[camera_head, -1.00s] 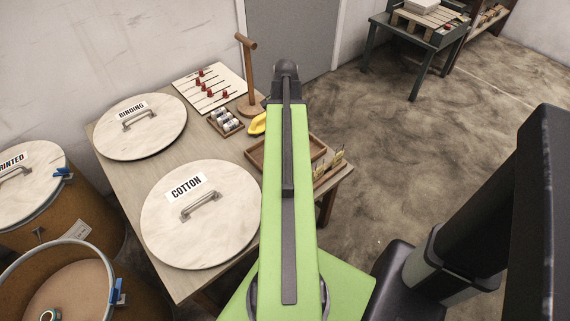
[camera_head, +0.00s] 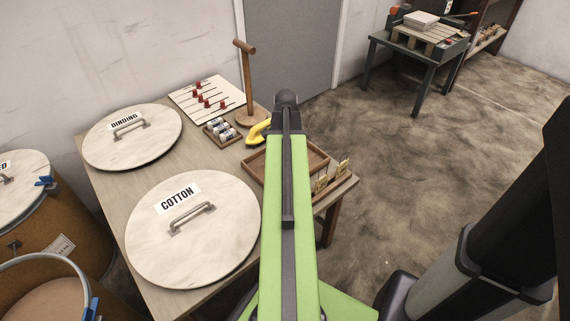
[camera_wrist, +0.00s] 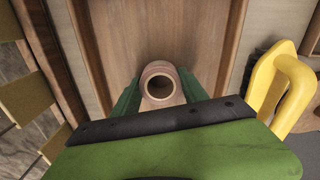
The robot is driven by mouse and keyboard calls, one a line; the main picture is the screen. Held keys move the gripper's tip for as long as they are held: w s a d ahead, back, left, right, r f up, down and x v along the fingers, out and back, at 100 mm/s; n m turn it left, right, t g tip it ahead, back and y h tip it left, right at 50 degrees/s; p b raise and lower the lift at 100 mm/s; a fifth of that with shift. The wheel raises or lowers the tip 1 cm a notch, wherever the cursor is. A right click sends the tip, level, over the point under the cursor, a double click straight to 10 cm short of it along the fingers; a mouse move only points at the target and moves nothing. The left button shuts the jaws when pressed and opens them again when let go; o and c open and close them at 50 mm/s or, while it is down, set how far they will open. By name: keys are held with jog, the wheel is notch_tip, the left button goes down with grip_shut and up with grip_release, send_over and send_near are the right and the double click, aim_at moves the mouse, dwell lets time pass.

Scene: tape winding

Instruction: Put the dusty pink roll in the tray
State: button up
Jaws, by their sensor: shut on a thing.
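The dusty pink roll (camera_wrist: 158,86) shows in the wrist view as a short pinkish ring with a dark hole. My gripper (camera_wrist: 158,92) is shut on it, with a green finger at each side. The brown wooden tray (camera_head: 314,160) lies on the table, and its bare floor (camera_wrist: 150,30) fills the middle of the wrist view below the roll. The roll is over the tray; how high it is above the floor I cannot tell. In the head view my green arm hides the gripper, the roll and part of the tray.
A yellow-handled tool (camera_head: 257,133) lies beside the tray. A small box of spools (camera_head: 222,131), a wooden stand (camera_head: 247,80) and a red-pegged board (camera_head: 203,97) are behind. COTTON (camera_head: 195,235) and BINDING (camera_head: 132,140) lids cover the left. Upright cards (camera_head: 332,175) stand by the tray's right.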

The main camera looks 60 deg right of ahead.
jog(key=shift+f, duration=0.1)
jog(key=o, duration=1.3)
jog(key=shift+o, duration=0.2)
notch_tip(320, 180, up, 13)
jog(key=p, duration=1.2)
jog(key=shift+f, duration=0.2)
